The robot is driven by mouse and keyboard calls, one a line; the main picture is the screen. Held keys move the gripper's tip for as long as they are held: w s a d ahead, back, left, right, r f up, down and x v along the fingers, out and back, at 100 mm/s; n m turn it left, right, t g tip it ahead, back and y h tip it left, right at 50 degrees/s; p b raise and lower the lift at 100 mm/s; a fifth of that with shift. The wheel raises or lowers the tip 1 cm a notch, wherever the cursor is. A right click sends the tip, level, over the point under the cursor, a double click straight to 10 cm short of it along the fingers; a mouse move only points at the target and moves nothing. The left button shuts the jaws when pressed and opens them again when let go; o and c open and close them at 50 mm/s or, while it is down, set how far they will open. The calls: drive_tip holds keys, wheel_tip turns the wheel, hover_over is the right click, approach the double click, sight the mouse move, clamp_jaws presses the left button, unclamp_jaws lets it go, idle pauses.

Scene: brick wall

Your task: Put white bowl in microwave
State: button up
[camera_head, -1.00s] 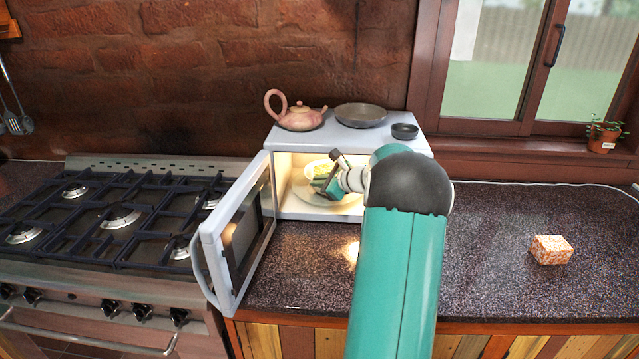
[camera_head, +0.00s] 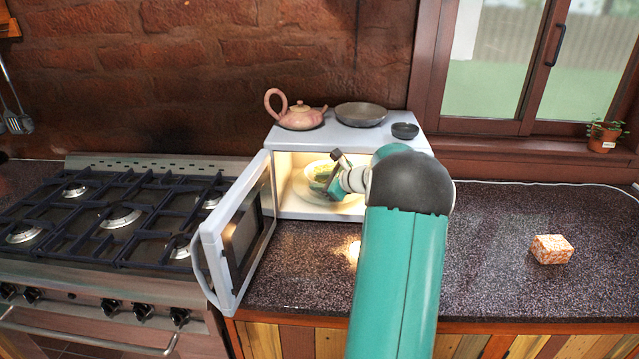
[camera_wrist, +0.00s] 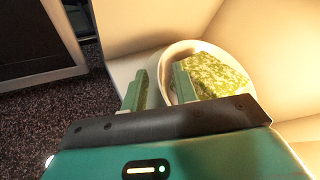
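The white bowl (camera_head: 309,176) sits inside the lit microwave (camera_head: 285,205), on the round plate (camera_head: 303,190). A green block-like thing fills part of the bowl. The microwave door (camera_head: 238,240) stands wide open to the left. My gripper (camera_head: 337,176) reaches into the microwave at the bowl's right front side. In the wrist view my gripper (camera_wrist: 158,88) has its fingers apart, one at or over the bowl's near rim and one outside it. The bowl (camera_wrist: 172,56) shows there beyond the fingers. Whether a finger touches the rim is unclear.
A pink teapot (camera_head: 301,117), a grey pan (camera_head: 360,115) and a small dark bowl (camera_head: 405,131) stand on top of the microwave. A gas stove (camera_head: 120,215) is at the left. A speckled orange block (camera_head: 551,249) lies on the otherwise clear right counter (camera_head: 500,220).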

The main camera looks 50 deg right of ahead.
drive_tip(key=v, duration=0.7)
drive_tip(key=shift+s+a, duration=0.1)
drive_tip(key=shift+s, duration=0.05)
